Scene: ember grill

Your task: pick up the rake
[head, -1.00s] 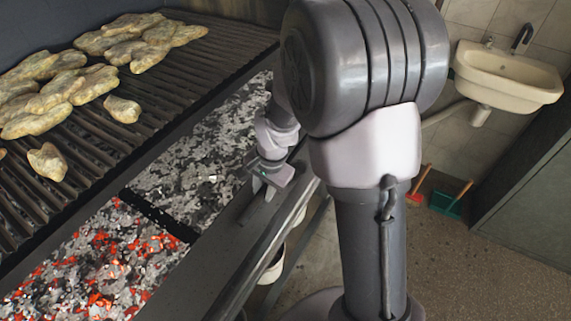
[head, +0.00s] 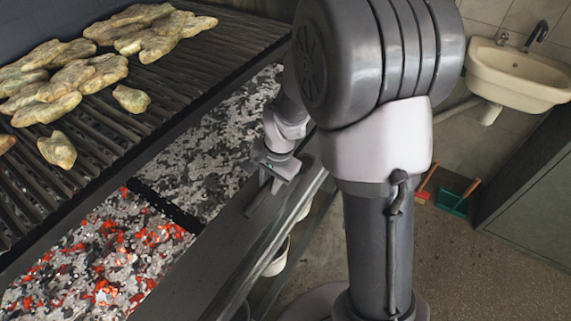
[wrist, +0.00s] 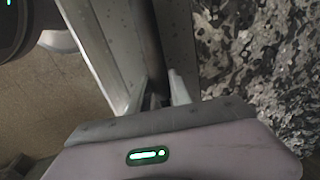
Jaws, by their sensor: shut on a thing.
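My gripper (head: 268,182) is low over the metal ledge along the front of the grill, beside the grey coals. In the wrist view my gripper (wrist: 158,98) is shut on a dark, narrow bar, which I take to be the rake's handle (wrist: 152,55). The bar runs away from the fingers along the ledge. In the head view a short dark piece of the rake (head: 256,203) shows just below the fingers. The rake's head cannot be made out. I cannot tell whether the rake touches the ledge.
Grey coals (head: 205,160) and glowing embers (head: 110,255) lie left of the ledge (head: 205,270). Flat pieces of food (head: 60,95) lie on the grate (head: 165,85). A sink (head: 515,75) and a green dustpan (head: 452,203) are at the right. Open floor (head: 480,270) lies at right.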

